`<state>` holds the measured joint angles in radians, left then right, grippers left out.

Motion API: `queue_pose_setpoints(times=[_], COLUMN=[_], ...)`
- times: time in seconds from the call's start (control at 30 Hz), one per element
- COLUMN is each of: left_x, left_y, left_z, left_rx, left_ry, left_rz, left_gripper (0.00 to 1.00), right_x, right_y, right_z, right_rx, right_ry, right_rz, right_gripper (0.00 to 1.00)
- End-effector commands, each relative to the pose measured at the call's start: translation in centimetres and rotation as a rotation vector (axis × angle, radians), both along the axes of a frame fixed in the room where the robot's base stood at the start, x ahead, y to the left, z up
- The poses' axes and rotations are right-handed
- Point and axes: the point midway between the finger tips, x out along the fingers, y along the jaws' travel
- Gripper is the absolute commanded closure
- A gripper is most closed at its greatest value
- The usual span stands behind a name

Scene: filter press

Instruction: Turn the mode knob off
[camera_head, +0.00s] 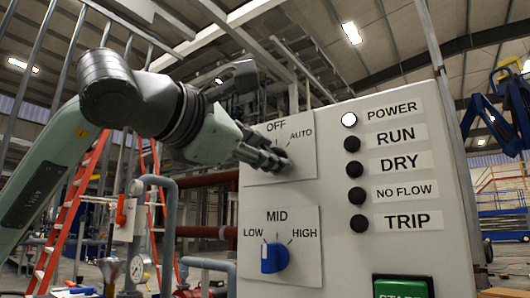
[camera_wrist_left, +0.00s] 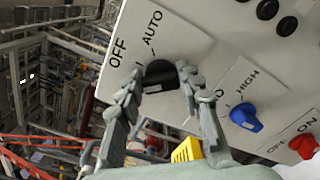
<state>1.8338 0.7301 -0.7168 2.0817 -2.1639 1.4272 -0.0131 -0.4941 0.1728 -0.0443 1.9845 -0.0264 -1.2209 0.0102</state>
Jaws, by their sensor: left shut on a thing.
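The black mode knob (camera_wrist_left: 160,74) sits on a light plate marked OFF and AUTO on the grey control panel (camera_head: 340,200). My left gripper (camera_head: 272,156) reaches it from the left and is shut on it. In the left wrist view the two fingers of this gripper (camera_wrist_left: 158,84) lie on either side of the knob. In the head view the fingers hide most of the knob. I cannot tell clearly which mark the knob points to. My right gripper is in neither view.
A blue LOW-MID-HIGH knob (camera_head: 273,258) is below. The POWER lamp (camera_head: 349,119) is lit white; RUN, DRY, NO FLOW and TRIP lamps are dark. A green button (camera_head: 402,288) is at the bottom. A red knob (camera_wrist_left: 304,146) shows in the wrist view. Pipes and an orange ladder stand left.

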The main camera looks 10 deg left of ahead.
Motion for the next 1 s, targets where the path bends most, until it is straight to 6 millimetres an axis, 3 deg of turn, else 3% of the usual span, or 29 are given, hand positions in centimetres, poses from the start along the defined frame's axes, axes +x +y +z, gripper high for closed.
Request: queue_pose_setpoints(times=[0.6,1.0], left_x=[-0.1,-0.1], left_y=[-0.2,-0.2], left_z=[-0.3,-0.4], left_rx=[0.452,0.617], left_ry=[-0.187,-0.254], left_rz=[-0.002,-0.002], left_gripper=[0.93,0.93], right_x=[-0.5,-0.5], right_y=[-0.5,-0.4], right_z=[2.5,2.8], right_rx=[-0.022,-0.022], right_ry=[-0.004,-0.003], right_rz=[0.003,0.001], right_gripper=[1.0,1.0])
